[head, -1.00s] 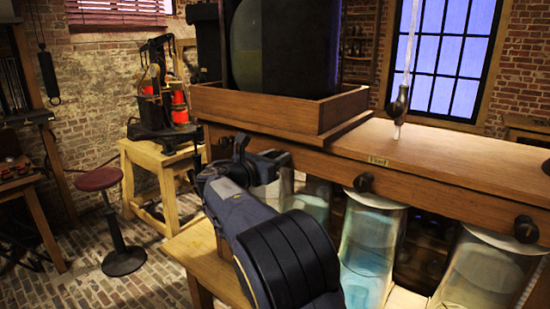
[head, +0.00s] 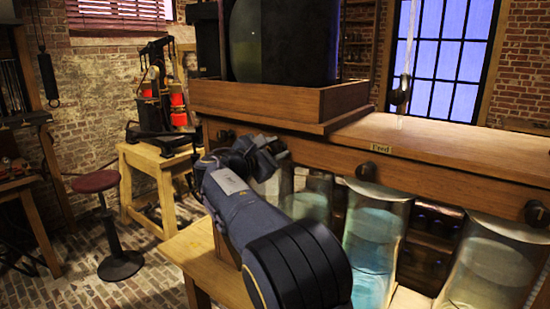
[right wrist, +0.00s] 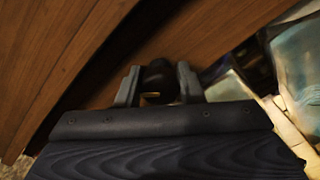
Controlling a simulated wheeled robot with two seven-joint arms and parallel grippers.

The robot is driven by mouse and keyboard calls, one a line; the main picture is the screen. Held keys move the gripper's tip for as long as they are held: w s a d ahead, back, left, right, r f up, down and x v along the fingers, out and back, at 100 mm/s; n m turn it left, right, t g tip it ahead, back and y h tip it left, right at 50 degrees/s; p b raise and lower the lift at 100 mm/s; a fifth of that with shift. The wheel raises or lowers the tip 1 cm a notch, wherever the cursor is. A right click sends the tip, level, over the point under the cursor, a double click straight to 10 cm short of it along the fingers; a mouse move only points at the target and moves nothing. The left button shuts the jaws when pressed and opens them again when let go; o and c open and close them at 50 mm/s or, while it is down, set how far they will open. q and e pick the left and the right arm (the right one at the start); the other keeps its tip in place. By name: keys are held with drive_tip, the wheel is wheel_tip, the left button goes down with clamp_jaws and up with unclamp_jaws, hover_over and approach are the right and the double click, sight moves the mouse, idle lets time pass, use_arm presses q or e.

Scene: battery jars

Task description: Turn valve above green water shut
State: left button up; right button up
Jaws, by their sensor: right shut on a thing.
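My right gripper (right wrist: 158,85) is shut on a dark round valve knob (right wrist: 156,74) on the front of the wooden bench, between its two grey fingers. In the head view my right gripper (head: 262,155) is at the bench's front board, and the held knob is largely hidden behind it. Below and right of it stands a glass jar with teal-green water (head: 308,203), partly hidden by my arm. A jar with light blue water (head: 372,245) and a jar with paler contents (head: 492,268) stand further right. My left gripper is not in view.
Other dark knobs sit on the front board, at the middle (head: 366,171) and at the right (head: 536,213). A wooden tray (head: 270,105) with a large dark vessel stands on the bench. A red stool (head: 96,182) and a small wooden table (head: 150,165) are at left.

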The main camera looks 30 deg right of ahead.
drive_tip(key=m+b, duration=0.1)
drive_tip(key=m, duration=0.1)
drive_tip(key=m+b, duration=0.1)
drive_tip(key=b, duration=0.1)
drive_tip(key=m+b, duration=0.1)
drive_tip(key=m, duration=0.1)
drive_tip(key=shift+f+m, duration=0.3)
drive_tip(key=shift+f, duration=0.05)
drive_tip(key=shift+r+m+b, duration=0.1)
drive_tip(key=shift+m+b, duration=1.7)
drive_tip(key=shift+m, duration=0.5)
drive_tip(key=o, duration=0.9)
drive_tip(key=shift+o, duration=0.2)
drive_tip(key=shift+r, duration=0.1)
